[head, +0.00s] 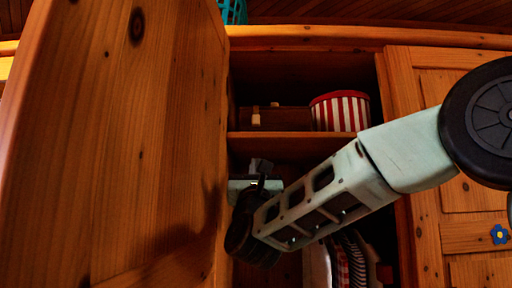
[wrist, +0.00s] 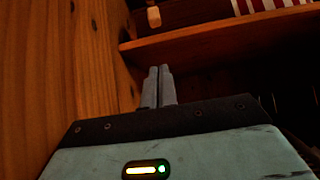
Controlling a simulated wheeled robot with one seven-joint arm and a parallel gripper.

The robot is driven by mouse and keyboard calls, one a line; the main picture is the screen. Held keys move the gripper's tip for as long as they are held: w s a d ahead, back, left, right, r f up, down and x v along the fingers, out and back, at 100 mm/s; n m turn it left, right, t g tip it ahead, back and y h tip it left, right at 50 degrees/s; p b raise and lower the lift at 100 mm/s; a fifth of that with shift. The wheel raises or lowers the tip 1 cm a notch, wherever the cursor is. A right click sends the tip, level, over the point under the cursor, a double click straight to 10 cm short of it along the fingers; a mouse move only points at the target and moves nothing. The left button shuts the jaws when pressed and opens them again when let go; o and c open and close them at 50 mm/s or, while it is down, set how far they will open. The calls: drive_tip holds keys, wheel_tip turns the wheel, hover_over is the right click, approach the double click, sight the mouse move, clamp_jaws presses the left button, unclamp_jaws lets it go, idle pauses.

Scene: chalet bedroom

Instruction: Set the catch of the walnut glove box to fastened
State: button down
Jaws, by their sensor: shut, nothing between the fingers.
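The walnut glove box (head: 286,119) is a dark brown box on the upper shelf of the open cupboard, at the left. Its pale catch (head: 256,117) shows on its front; I cannot tell its setting. In the wrist view the box (wrist: 190,12) is partly cut off by the top edge, with the catch (wrist: 153,16) hanging at its front. My gripper (head: 260,164) is below the shelf board, under the box and apart from it. In the wrist view its two fingers (wrist: 159,86) are together and empty, just below the shelf edge.
A red-and-white striped tub (head: 340,111) stands right of the box. The shelf board (head: 300,136) lies between my gripper and the box. The open door (head: 130,140) stands close on the left. Striped things (head: 352,260) fill the lower right compartment.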

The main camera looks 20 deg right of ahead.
sight(257, 126)
drive_tip(key=p+x, duration=0.5)
drive_tip(key=x, duration=0.5)
drive_tip(key=shift+s+r, duration=0.1)
drive_tip(key=shift+r, duration=0.1)
wheel_tip(257, 126, up, 2)
drive_tip(key=shift+s+a+r+p, duration=0.1)
drive_tip(key=shift+s+r+p, duration=0.05)
drive_tip(key=shift+p, duration=0.85)
drive_tip(key=shift+r, duration=0.4)
drive_tip(key=shift+p, duration=0.3)
drive_tip(key=shift+s+r+g+b, duration=0.15)
drive_tip(key=shift+g+b, duration=0.15)
drive_tip(key=shift+b, duration=0.3)
